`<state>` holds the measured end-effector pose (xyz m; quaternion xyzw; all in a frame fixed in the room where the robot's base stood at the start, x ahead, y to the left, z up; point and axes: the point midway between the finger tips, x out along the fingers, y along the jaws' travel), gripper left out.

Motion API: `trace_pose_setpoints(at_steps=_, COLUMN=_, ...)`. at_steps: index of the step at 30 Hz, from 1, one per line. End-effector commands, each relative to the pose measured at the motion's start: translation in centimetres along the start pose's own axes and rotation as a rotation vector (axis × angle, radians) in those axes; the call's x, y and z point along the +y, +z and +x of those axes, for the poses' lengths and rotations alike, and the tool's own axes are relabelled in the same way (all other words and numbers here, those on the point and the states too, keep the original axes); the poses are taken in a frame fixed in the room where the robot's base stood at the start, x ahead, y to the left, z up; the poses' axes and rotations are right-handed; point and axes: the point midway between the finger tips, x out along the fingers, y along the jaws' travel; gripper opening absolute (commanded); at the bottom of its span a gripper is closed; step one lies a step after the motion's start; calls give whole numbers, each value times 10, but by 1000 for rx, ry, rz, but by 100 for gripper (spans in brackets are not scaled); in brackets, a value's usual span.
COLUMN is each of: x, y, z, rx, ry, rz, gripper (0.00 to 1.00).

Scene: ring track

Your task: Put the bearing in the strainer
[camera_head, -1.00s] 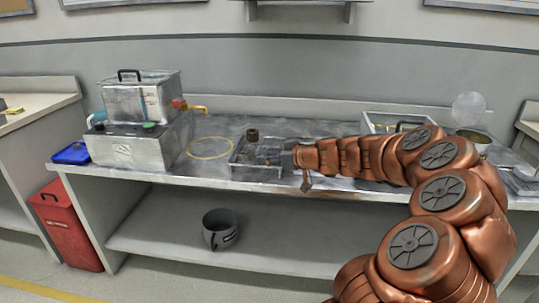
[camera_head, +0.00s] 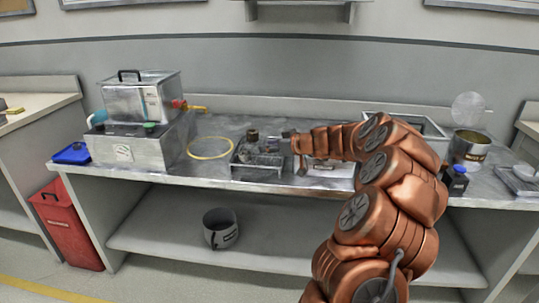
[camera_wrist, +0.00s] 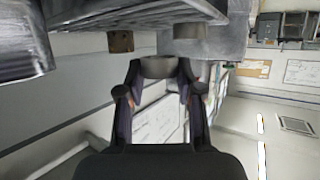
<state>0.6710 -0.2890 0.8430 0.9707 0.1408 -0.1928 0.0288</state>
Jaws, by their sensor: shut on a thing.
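My gripper (camera_wrist: 158,95) is shut on a grey metal ring, which I take for the bearing (camera_wrist: 158,68), held between the fingertips in the wrist view. In the head view my gripper (camera_head: 280,143) is just above the right side of a shallow metal tray (camera_head: 258,171) on the bench. The bearing is too small there to make out. A dark brown part (camera_head: 252,136) stands in the tray, left of the gripper. I cannot tell for certain which thing is the strainer; a yellow ring (camera_head: 210,148) lies flat on the bench left of the tray.
A metal tank on a box (camera_head: 140,150) and a blue tray (camera_head: 73,154) stand at the left. An open can (camera_head: 470,147) and a dark bottle (camera_head: 455,180) stand at the right.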

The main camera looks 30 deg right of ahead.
Motion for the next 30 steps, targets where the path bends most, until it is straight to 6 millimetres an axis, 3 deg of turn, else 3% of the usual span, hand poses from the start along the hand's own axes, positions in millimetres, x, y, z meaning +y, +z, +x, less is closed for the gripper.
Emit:
trace_pose_setpoints(at_steps=3, x=0, y=20, z=10, rx=-2, ry=-2, rz=3, gripper=0)
trace_pose_setpoints(at_steps=6, x=0, y=29, z=13, rx=-1, ry=-2, rz=3, gripper=0)
trace_pose_setpoints(at_steps=22, x=0, y=33, z=14, rx=0, ry=-1, rz=0, gripper=0)
trace_pose_setpoints(at_steps=23, x=0, y=32, z=14, rx=0, ry=-2, rz=1, gripper=36)
trace_pose_setpoints(at_steps=30, x=0, y=32, z=14, rx=0, ry=-2, rz=1, gripper=60)
